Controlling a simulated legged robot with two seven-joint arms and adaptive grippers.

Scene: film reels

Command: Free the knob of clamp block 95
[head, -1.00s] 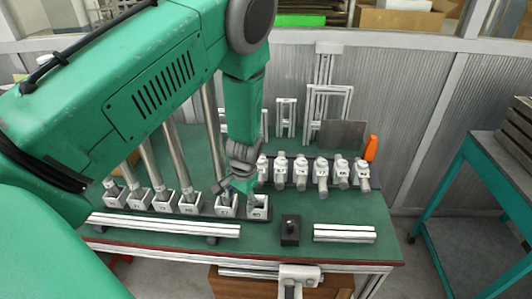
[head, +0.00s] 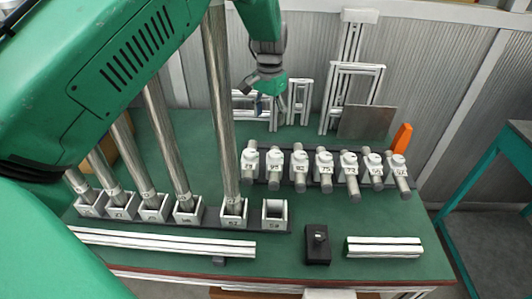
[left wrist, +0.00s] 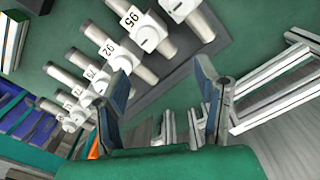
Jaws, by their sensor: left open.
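Clamp block 95 (head: 275,160) is a white block on a grey rod, second from left in the row of clamp blocks in the head view. It also shows at the top of the left wrist view (left wrist: 128,18), with a round white part (left wrist: 149,38) beside its label that looks like the knob. Whether anything holds the knob is too small to tell. My left gripper (head: 269,106) is open and empty, beyond the row in the head view. In the left wrist view its fingers (left wrist: 163,100) are apart, with block 95 beyond them. My right gripper is not in view.
Several tall metal tubes (head: 165,120) stand in numbered sockets at left; one socket (head: 275,213) is empty. A black box (head: 317,245) and aluminium profiles (head: 383,247) lie in front. Profile frames (head: 350,85), a grey plate (head: 366,122) and an orange object (head: 402,138) stand behind.

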